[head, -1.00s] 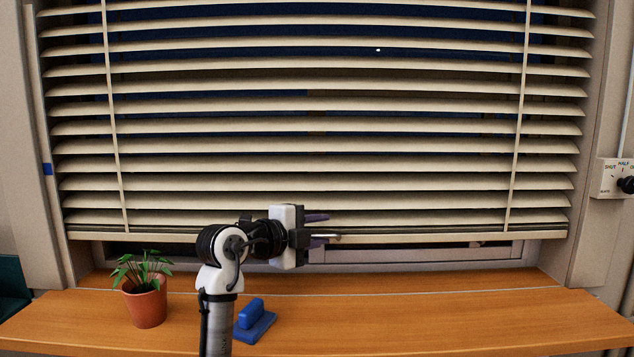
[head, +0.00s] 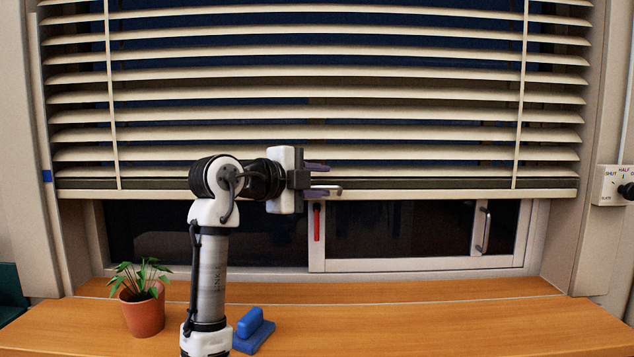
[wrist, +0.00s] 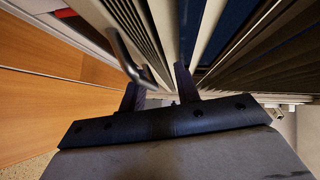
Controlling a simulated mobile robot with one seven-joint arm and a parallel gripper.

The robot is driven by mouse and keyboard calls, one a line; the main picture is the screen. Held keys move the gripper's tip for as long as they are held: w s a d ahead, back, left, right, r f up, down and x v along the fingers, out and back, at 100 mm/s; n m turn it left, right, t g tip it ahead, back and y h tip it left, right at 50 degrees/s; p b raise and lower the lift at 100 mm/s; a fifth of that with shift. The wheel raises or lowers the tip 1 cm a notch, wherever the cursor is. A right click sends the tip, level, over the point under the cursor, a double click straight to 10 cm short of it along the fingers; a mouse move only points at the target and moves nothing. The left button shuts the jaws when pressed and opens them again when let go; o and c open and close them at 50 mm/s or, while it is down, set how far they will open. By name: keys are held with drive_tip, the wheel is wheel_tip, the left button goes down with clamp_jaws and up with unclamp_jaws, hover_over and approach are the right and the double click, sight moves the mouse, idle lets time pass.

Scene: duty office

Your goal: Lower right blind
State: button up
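One wide cream slatted blind (head: 400,134) hangs across the window. Its bottom rail (head: 450,195) is level and well above the sill, with a dark band of gathered slats just above it. My gripper (head: 322,179) reaches rightward along the front of the blind near the middle, its fingers apart, one above the other, at the height of the rail. In the wrist view, the fingers (wrist: 160,90) stand either side of the striped lower edge of the blind.
Below the blind show dark panes, a red handle (head: 317,223) and a metal window handle (head: 485,231). A potted plant (head: 142,312) and a blue block-shaped object (head: 252,330) stand on the wooden sill (head: 430,320). A SHUT/HALF dial (head: 613,186) is on the right wall.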

drive_tip(key=v, duration=1.6)
idle(1.0)
drive_tip(key=shift+d+f+p, duration=0.1)
drive_tip(key=shift+p, duration=0.2)
